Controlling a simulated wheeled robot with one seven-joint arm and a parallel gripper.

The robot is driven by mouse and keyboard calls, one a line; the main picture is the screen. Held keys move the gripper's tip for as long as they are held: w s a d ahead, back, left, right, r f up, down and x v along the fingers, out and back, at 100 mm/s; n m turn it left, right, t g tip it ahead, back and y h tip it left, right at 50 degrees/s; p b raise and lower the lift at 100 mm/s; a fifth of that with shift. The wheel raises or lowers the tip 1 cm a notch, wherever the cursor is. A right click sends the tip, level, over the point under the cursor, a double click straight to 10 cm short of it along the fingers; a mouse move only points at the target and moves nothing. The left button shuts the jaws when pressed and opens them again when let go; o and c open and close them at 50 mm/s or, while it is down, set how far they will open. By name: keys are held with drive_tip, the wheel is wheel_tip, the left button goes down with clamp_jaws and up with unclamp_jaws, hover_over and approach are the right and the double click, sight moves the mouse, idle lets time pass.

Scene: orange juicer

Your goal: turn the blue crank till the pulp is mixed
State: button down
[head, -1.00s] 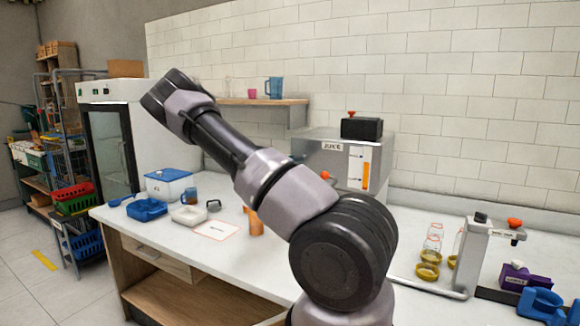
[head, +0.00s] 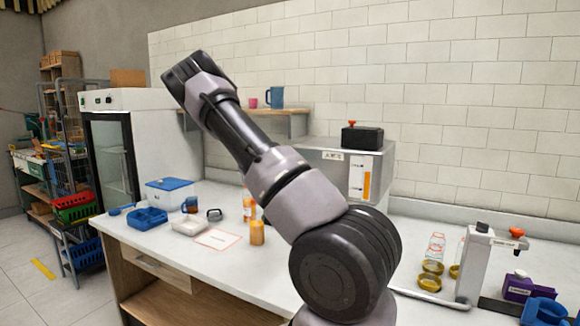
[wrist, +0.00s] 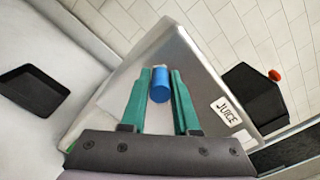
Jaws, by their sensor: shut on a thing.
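The blue crank handle (wrist: 159,88) is a short blue cylinder with a pale tip in the wrist view. My gripper (wrist: 161,74) has two green fingers, one on each side of the handle, and is shut on it. The metal juicer (wrist: 195,75) with its JUICE label is behind the handle. The juicer also stands at the back of the counter in the head view (head: 330,147), with an orange level strip on its front. My arm hides its lower left part there. The gripper and crank are hidden in the head view, and no pulp can be made out.
A black box with a red knob (head: 362,137) sits on the juicer. Orange bottles (head: 257,233), a blue tray (head: 148,219) and a blue-lidded box (head: 170,191) stand on the left counter. A press stand (head: 475,262) and glass jars are at right. A black tray (wrist: 32,90) shows at left.

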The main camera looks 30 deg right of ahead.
drive_tip(key=shift+s+d+r+m, duration=0.1)
drive_tip(key=shift+s+r+m, duration=0.1)
drive_tip(key=shift+m, duration=0.6)
drive_tip(key=shift+s+d+r+m, duration=0.1)
drive_tip(key=shift+s+m, duration=0.1)
drive_tip(key=shift+m, duration=0.6)
drive_tip(key=c, duration=0.7)
unclamp_jaws()
drive_tip(key=v, duration=1.1)
